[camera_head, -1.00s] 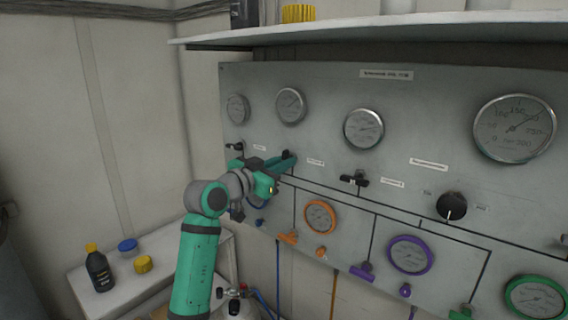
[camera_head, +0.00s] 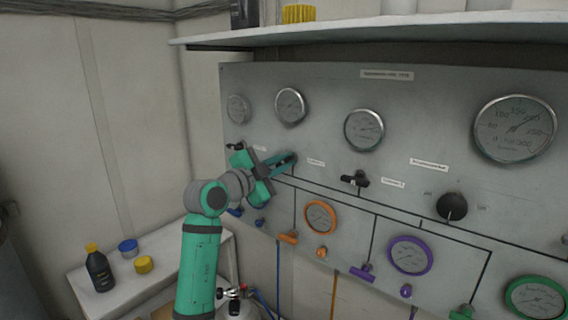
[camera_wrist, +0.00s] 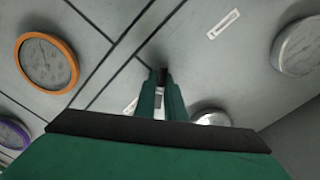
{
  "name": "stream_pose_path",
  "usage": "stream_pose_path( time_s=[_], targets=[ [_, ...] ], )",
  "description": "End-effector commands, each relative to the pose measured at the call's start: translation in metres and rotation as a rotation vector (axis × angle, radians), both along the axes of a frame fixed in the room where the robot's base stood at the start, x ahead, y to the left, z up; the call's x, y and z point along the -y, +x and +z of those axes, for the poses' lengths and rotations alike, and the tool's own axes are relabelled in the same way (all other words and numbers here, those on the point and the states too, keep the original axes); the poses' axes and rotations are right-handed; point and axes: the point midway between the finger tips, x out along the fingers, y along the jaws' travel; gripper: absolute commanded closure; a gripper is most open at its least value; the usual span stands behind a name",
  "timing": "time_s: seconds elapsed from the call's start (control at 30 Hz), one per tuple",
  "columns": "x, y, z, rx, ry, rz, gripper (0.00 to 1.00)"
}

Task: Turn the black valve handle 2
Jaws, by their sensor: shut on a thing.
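In the head view the fingers mostly hide this handle. Another black valve handle (camera_head: 236,146) sits to the left, behind my wrist, and a further black valve handle (camera_head: 355,180) sits to the right. I cannot read a number on any of them.
The grey panel (camera_head: 330,90) carries several silver gauges, a round black knob (camera_head: 452,206), and coloured gauges and valves lower down, including an orange gauge (camera_head: 320,216) and a purple gauge (camera_head: 410,254). A shelf (camera_head: 400,27) juts out above.

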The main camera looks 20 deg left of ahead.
Motion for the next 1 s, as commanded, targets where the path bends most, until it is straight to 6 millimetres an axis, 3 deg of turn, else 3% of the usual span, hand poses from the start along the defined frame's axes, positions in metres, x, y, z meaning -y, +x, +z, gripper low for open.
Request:
stream_pose_path(
  time_s=[0.5, 1.0],
  targets=[
    [-0.0005, 0.0002, -0.0006, 0.151, 0.427, -0.001, 1.00],
    [-0.0003, 0.0003, -0.0006, 0.218, 0.612, -0.002, 1.00]
  ],
)
